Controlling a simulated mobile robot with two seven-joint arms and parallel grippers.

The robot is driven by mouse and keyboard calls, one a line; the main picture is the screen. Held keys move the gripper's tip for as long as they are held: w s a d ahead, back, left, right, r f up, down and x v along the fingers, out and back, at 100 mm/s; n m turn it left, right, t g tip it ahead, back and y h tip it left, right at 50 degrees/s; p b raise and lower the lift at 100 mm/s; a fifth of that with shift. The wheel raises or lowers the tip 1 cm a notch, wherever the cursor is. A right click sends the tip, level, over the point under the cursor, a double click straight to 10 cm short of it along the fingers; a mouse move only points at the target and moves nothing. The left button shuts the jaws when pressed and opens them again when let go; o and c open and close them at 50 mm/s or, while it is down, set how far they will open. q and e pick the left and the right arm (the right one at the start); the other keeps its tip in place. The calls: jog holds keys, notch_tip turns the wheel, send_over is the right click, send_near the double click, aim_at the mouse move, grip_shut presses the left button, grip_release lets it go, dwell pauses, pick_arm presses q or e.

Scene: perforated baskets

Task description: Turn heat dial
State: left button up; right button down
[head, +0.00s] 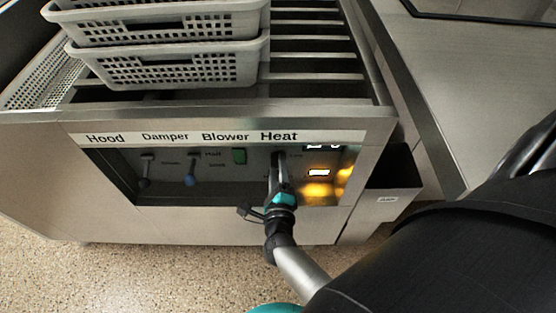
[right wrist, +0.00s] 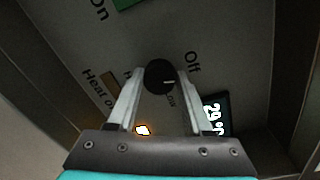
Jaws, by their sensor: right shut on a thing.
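In the head view my right gripper (head: 279,168) is at the panel below the "Heat" label (head: 279,136) and covers the dial. A small display (right wrist: 215,114) reading about 29 °C and a lit lamp (right wrist: 142,130) are near the dial. My left gripper is not in view.
Stacked perforated baskets (head: 165,72) sit on the rack above. A box (head: 394,190) juts out at the right.

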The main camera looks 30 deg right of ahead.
jog(key=shift+r+n, duration=0.1)
jog(key=shift+n, duration=0.6)
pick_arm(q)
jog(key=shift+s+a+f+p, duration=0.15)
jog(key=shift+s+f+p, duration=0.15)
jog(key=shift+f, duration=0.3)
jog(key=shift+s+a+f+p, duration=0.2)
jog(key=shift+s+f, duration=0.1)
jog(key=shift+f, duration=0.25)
pick_arm(e)
jog(key=shift+n, duration=0.8)
jog(key=shift+c, duration=1.6)
grip_release()
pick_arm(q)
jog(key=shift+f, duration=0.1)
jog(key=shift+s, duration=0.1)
